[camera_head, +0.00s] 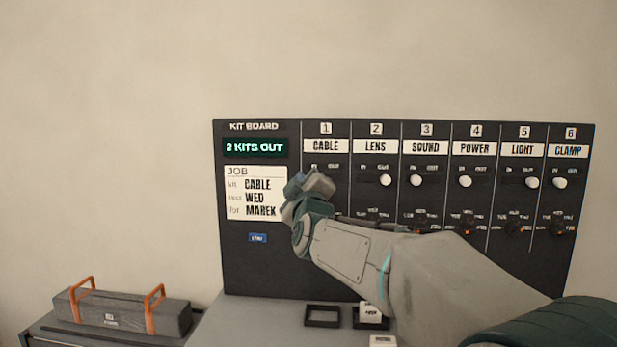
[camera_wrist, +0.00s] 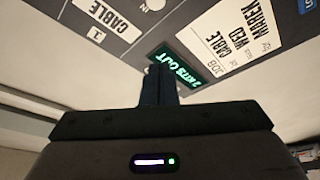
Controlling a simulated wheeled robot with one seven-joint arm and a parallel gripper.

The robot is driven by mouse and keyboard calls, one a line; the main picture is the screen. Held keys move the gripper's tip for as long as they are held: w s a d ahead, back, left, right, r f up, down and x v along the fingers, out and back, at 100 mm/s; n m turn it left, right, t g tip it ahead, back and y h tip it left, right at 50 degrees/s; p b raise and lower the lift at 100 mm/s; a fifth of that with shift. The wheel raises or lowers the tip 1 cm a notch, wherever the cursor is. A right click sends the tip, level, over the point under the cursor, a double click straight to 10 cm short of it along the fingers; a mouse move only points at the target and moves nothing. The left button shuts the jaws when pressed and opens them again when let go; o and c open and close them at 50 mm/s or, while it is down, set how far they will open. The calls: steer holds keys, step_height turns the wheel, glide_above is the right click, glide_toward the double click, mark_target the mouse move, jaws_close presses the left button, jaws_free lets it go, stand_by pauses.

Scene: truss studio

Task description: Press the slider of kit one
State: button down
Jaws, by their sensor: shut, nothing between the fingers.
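The kit board (camera_head: 260,270) stands upright against the wall, with column one headed CABLE (camera_head: 325,146). The slider of kit one is hidden behind my gripper in the head view. In the wrist view a white round knob (camera_wrist: 155,4) shows at the top edge, beside the CABLE label (camera_wrist: 120,22); its full travel is out of frame. My gripper (camera_head: 312,184) is in front of the board, over the left part of column one. In the wrist view its fingers (camera_wrist: 158,72) are together and empty, overlapping the edge of the green display; contact cannot be told.
The display (camera_head: 255,148) reads 2 KITS OUT. The job card (camera_head: 255,193) reads CABLE, WED, MAREK. The lens knob (camera_head: 386,180) and light knob (camera_head: 532,183) sit right; sound, power and clamp knobs sit left. A case with orange handles (camera_head: 125,314) lies lower left.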

steer(key=p, duration=0.4)
glide_toward(301, 164)
steer(key=w+a+r, duration=0.1)
steer(key=w+a, duration=0.1)
steer(key=w, duration=0.1)
steer(key=w+a+r, duration=0.1)
steer(key=shift+w+r, duration=0.15)
steer(key=shift+r, duration=0.15)
steer(key=shift+w+d+f, duration=0.25)
steer(key=shift+d+f, duration=0.6)
steer(key=shift+d, duration=0.15)
steer(key=shift+d+f, duration=0.45)
steer(key=shift+s+f+b, duration=0.1)
steer(key=shift+b, duration=0.35)
